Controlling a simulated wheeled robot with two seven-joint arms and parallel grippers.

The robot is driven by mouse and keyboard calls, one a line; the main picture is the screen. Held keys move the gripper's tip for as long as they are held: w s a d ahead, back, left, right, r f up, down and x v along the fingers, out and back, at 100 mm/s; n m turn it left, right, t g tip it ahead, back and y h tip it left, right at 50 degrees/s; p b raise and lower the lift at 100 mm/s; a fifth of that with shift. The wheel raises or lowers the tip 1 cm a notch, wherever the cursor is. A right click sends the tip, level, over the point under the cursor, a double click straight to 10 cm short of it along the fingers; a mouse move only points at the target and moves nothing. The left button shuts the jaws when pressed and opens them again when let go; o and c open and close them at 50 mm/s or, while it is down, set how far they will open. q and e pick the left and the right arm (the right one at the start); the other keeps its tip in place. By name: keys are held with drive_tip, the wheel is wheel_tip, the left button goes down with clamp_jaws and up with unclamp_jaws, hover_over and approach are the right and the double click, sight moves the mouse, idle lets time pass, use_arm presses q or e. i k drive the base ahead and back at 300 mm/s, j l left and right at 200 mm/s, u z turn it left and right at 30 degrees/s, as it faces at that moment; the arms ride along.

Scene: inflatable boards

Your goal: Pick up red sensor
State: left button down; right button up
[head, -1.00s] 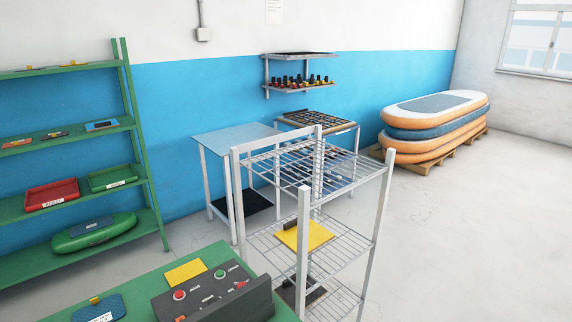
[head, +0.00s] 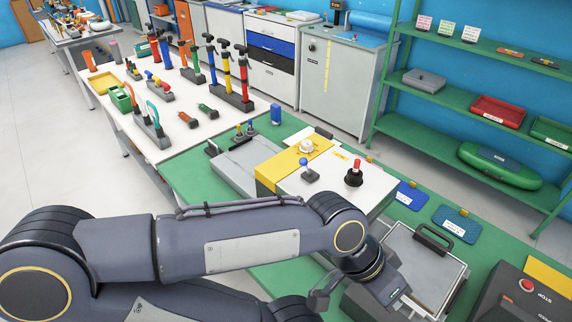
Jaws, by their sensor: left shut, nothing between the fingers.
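A small upright piece with a red top and black body (head: 354,173) stands on the white-topped box with a yellow end (head: 330,190) on the green bench. I cannot tell for certain whether it is the red sensor. My left gripper (head: 388,290) points down at the lower right, beyond and below that box. It is shut and holds nothing; its fingertips are hard to make out. A metal plate with a black handle (head: 433,262) lies right beside it. My right gripper is not in view.
A blue-topped knob (head: 309,171) and a white round fitting (head: 306,147) share the box. Blue boards (head: 456,222) lie to its right. A control box with a red button (head: 525,287) stands at the lower right. A white table (head: 180,85) holds several pumps and tools.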

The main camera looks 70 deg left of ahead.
sight(356, 162)
drive_tip(key=u, duration=1.85)
drive_tip(key=i+j, duration=0.2)
drive_tip(key=j, duration=0.15)
drive_tip(key=i+j+z, duration=0.1)
drive_tip(key=j, duration=0.25)
drive_tip(key=i+j, duration=0.2)
drive_tip(key=j, duration=0.2)
drive_tip(key=i+j+z, duration=0.15)
drive_tip(key=j, duration=0.25)
